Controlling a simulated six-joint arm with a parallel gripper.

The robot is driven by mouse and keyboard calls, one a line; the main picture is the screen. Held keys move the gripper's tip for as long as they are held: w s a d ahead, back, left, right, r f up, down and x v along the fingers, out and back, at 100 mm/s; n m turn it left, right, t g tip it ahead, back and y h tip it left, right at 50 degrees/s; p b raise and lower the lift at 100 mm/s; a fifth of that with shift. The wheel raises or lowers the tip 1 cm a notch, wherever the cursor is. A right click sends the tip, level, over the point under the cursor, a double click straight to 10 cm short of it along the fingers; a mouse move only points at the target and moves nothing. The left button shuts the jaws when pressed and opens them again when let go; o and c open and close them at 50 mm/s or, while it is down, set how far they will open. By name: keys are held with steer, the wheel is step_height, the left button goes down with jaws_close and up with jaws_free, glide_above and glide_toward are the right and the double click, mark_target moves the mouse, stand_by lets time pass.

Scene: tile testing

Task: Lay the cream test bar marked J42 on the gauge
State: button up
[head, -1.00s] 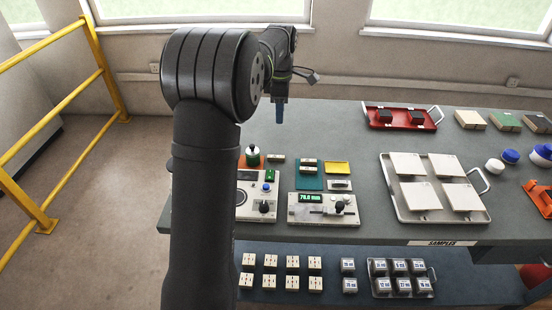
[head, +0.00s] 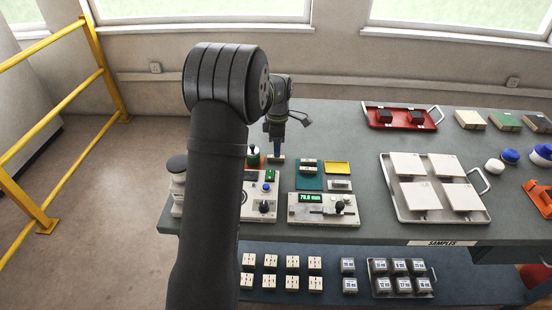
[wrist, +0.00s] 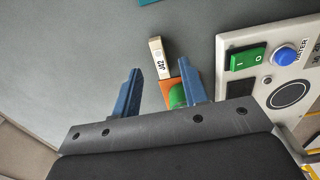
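The cream bar marked J42 (wrist: 160,58) lies flat on the grey bench in the wrist view, label visible. In the head view its end (head: 277,160) shows just below the fingers. My gripper (wrist: 160,71) is open, with its two blue fingers apart to either side of the bar's line. The bar lies at and slightly beyond the tips, untouched. In the head view my gripper (head: 277,151) points down over the bar. The gauge appears to be the pale instrument with a green digital display (head: 310,198), to the lower right; I cannot confirm this.
A green object on an orange mat (wrist: 170,88) sits close to the right finger. A switch panel (wrist: 232,45) with green and blue buttons stands right of it. A teal mat (head: 309,184), yellow tray (head: 338,167) and sample tray (head: 440,214) lie further right.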

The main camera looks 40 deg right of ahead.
steer(key=f, duration=0.3)
steer(key=shift+w+a+f, duration=0.15)
steer(key=shift+w+f, duration=0.05)
steer(key=shift+f, duration=0.15)
jaws_close()
steer(key=shift+r, duration=0.1)
